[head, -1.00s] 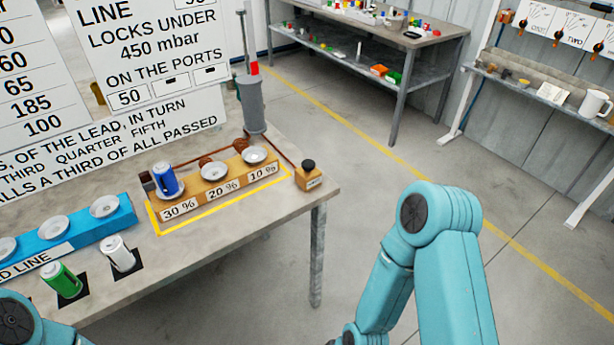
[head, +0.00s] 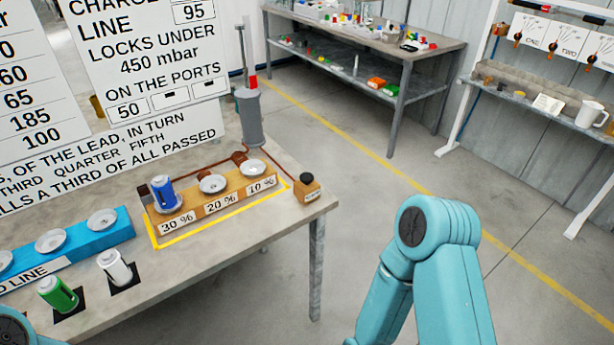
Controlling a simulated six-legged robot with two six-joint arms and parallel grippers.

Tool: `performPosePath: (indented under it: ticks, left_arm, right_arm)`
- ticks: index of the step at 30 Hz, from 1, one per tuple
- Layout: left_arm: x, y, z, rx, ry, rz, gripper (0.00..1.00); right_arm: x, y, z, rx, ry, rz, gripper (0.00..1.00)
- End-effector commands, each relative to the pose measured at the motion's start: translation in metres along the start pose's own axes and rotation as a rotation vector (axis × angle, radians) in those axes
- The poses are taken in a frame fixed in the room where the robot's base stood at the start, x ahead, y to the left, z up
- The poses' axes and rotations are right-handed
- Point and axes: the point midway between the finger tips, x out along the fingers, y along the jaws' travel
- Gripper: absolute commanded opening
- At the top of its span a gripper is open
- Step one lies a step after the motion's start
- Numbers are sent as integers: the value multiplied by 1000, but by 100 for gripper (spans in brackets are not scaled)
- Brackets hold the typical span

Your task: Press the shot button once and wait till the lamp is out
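A small wooden box with a black round button (head: 307,180) on top stands at the right corner of the near table; the label on its front is too small to read. A grey cylinder (head: 250,117) with a thin rod and a red part (head: 253,82) stands behind it; I cannot tell whether the red part is the lamp or is lit. A wooden block (head: 200,208) marked 30 %, 20 % and 10 % carries white dishes, with a blue can (head: 163,194) on the 30 % one. My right arm shows at lower right, apart from the button box. Neither gripper is in view.
A blue block (head: 84,243) with white dishes lies at left, with a green can (head: 57,294) and a white can (head: 116,267) before it. Printed boards (head: 150,140) stand behind. A shelf table (head: 440,50) and wall bench (head: 540,110) stand farther back. Open floor lies right.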

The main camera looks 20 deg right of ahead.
Motion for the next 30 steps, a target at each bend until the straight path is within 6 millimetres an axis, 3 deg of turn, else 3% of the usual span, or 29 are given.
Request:
performPosePath:
  ticks: [1, 3, 4, 30]
  left_arm:
    - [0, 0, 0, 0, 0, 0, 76]
    - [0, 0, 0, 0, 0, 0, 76]
    - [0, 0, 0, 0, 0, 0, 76]
    - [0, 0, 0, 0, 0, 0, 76]
  right_arm:
    - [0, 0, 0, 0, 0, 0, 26]
    - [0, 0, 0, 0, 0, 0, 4]
    - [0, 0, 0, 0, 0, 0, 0]
    - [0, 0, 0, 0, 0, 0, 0]
